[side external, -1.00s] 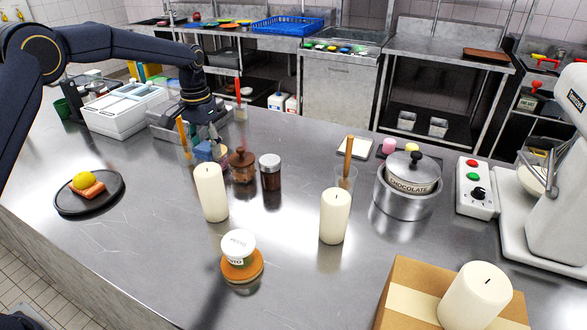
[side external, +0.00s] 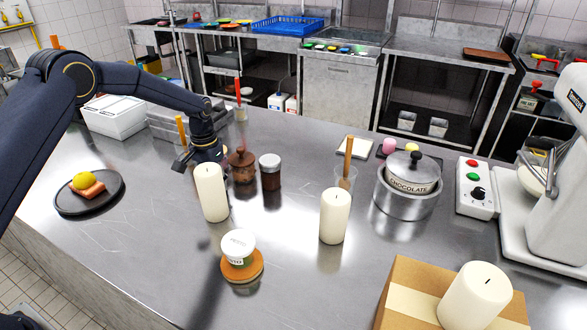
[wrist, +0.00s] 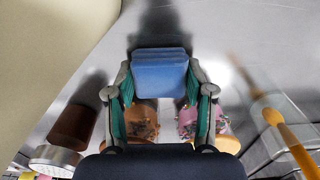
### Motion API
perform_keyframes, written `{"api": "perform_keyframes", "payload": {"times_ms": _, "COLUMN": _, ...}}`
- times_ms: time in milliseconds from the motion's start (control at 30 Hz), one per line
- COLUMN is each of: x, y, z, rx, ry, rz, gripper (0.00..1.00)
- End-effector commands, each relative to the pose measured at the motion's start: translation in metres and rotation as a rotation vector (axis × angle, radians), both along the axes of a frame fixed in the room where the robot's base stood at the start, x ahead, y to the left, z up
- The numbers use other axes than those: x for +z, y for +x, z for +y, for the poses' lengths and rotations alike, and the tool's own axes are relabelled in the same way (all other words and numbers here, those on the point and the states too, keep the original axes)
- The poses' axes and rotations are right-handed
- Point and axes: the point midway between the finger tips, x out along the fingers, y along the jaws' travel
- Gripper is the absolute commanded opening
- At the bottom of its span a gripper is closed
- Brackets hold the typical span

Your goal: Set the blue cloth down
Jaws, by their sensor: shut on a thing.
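The blue cloth (wrist: 160,75) is a folded, flat-sided block between my fingertips in the wrist view. My gripper (wrist: 158,85) is shut on it, with a green-lined finger on each side. The cloth is hidden there. I cannot tell whether the cloth touches the counter.
A lidded brown jar (side external: 242,166) and a dark jar with a pale lid (side external: 271,172) stand right of my gripper. A black plate (side external: 75,207) with food lies at left. The counter (side external: 130,240) between plate and candle is clear. Another candle (side external: 334,216) stands farther right.

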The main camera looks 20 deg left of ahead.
Motion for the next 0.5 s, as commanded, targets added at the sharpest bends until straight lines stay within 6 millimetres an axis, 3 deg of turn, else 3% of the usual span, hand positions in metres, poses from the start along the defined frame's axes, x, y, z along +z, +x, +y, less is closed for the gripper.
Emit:
{"api": "perform_keyframes", "payload": {"times_ms": 100, "x": -0.0025, "y": 0.0000, "z": 0.0000, "rx": 0.000, "ry": 0.000, "rz": 0.000, "gripper": 0.24}}
{"api": "perform_keyframes", "payload": {"times_ms": 133, "x": -0.0029, "y": 0.0001, "z": 0.0000, "rx": 0.000, "ry": 0.000, "rz": 0.000, "gripper": 0.54}}
{"api": "perform_keyframes", "payload": {"times_ms": 200, "x": -0.0025, "y": 0.0002, "z": 0.0000, "rx": 0.000, "ry": 0.000, "rz": 0.000, "gripper": 0.61}}
{"api": "perform_keyframes", "payload": {"times_ms": 367, "x": -0.0023, "y": 0.0002, "z": 0.0000, "rx": 0.000, "ry": 0.000, "rz": 0.000, "gripper": 0.78}}
{"api": "perform_keyframes", "payload": {"times_ms": 500, "x": -0.0022, "y": 0.0002, "z": 0.0000, "rx": 0.000, "ry": 0.000, "rz": 0.000, "gripper": 0.78}}
